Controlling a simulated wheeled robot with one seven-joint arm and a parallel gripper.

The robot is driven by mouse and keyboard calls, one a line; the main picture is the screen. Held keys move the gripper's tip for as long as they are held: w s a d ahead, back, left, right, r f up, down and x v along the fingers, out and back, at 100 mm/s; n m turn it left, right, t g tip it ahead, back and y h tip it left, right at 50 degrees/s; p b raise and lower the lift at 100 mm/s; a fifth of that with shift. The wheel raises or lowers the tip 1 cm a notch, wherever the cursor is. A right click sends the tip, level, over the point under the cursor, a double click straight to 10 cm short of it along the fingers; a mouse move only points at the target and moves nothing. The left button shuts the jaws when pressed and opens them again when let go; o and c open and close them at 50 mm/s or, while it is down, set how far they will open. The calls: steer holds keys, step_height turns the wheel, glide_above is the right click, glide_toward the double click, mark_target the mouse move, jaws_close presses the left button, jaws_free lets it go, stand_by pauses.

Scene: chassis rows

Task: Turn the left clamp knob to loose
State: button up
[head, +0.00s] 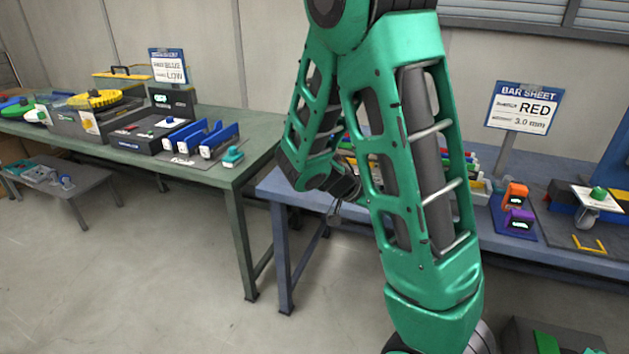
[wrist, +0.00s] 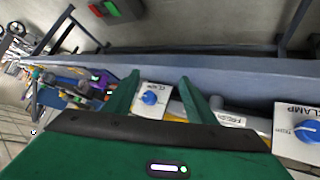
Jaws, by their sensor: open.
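In the wrist view, a blue clamp knob (wrist: 150,97) sits on a white plate (wrist: 153,110) at the left, seen between my two green fingers. A second blue knob (wrist: 308,131) sits on a white plate marked CLAMP at the right edge. My gripper (wrist: 159,80) is open, with nothing between its fingers; I cannot tell how far the left knob is from the fingertips. The setting of the left knob is too small to read. In the head view, my arm hides both knobs and most of my gripper.
The blue-grey bench (head: 575,262) holds colored parts, orange and purple blocks (head: 515,205) and a sign reading RED, 3.0 mm (head: 522,108). A green bench (head: 245,160) with fixtures stands at the left. A grey pipe (wrist: 177,108) lies between the knob plates.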

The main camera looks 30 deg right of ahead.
steer(key=w+a+f+n+t+h, duration=0.1)
steer(key=w+a+t+h, duration=0.1)
steer(key=w+a+t, duration=0.6)
steer(key=w+a+f+n+t+h, duration=0.1)
steer(key=w+a+f+t+h, duration=0.25)
steer(key=w, duration=0.95)
steer(key=shift+y, duration=0.35)
steer(key=x, duration=0.3)
steer(key=r+x, duration=0.1)
steer(key=x, duration=0.2)
steer(key=r+x, duration=0.1)
steer(key=x, duration=0.2)
steer(key=shift+w, duration=0.35)
steer(key=shift+c, duration=0.4)
steer(key=c, duration=1)
steer(key=shift+o, duration=0.2)
steer(key=shift+d, duration=0.15)
steer(key=shift+a+n, duration=0.25)
steer(key=shift+n, duration=0.15)
